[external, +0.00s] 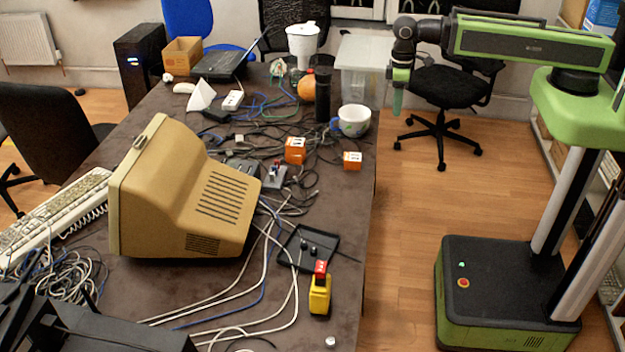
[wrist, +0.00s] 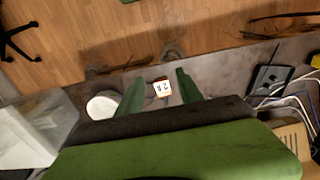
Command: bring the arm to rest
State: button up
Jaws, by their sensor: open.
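My gripper (external: 398,104) hangs pointing down at the end of my raised, outstretched green arm, near the right edge of the table in the external view. In the wrist view my gripper (wrist: 158,84) shows two green fingers spread apart, with nothing held between them. A small orange box with a white label (wrist: 162,89) shows between the fingers but lies below on the table. A white cup (wrist: 101,105) is partly hidden behind the left finger.
The dark table (external: 345,215) carries a beige monitor (external: 185,190), orange boxes (external: 295,150), the cup (external: 353,121), a black tray (external: 310,247) and loose cables. A clear bin (external: 358,65) and black chair (external: 447,88) stand near my arm. Wooden floor (external: 410,220) is open between table and base.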

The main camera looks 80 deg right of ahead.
jog(key=shift+w, duration=0.1)
notch_tip(320, 180, down, 4)
jog(key=b, duration=0.4)
jog(key=shift+a, duration=0.1)
dwell(0.8)
